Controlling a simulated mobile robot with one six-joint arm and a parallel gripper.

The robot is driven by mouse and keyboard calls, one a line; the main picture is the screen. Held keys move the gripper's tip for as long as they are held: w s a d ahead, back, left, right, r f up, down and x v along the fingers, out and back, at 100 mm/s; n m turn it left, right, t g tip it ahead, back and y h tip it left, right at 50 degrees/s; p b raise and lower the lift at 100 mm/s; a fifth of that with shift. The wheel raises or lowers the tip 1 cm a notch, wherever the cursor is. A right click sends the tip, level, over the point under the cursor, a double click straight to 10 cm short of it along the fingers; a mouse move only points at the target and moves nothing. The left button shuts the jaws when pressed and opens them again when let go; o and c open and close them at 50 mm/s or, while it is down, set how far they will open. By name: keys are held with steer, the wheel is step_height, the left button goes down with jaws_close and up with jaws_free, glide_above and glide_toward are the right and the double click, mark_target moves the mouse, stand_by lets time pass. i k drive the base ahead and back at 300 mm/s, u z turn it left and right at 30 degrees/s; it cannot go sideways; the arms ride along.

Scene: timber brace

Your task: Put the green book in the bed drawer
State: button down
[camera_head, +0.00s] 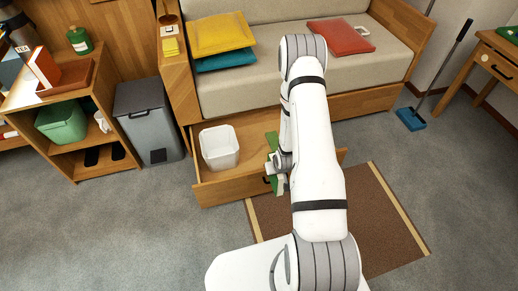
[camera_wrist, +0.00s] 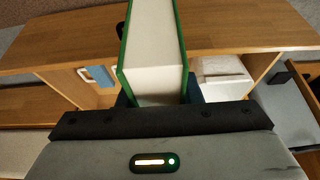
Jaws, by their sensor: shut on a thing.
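The green book (camera_head: 272,141) is in my gripper (camera_head: 280,166), over the right part of the open bed drawer (camera_head: 228,188). In the wrist view the book (camera_wrist: 152,45) stands between the jaws (camera_wrist: 155,98), its pale page edges facing the camera and green covers on either side. My gripper is shut on it. In the head view my arm hides the right part of the drawer and some of the book. I cannot tell whether the book touches the drawer's floor or front panel.
A white bin (camera_head: 219,147) stands in the left part of the drawer. The bed (camera_head: 260,75) with cushions is behind it. A grey lidded bin (camera_head: 147,122) and a wooden shelf (camera_head: 92,170) stand left. A brown rug (camera_head: 385,235) lies in front.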

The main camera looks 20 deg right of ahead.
mark_target(258, 162)
steer(key=i, duration=0.9)
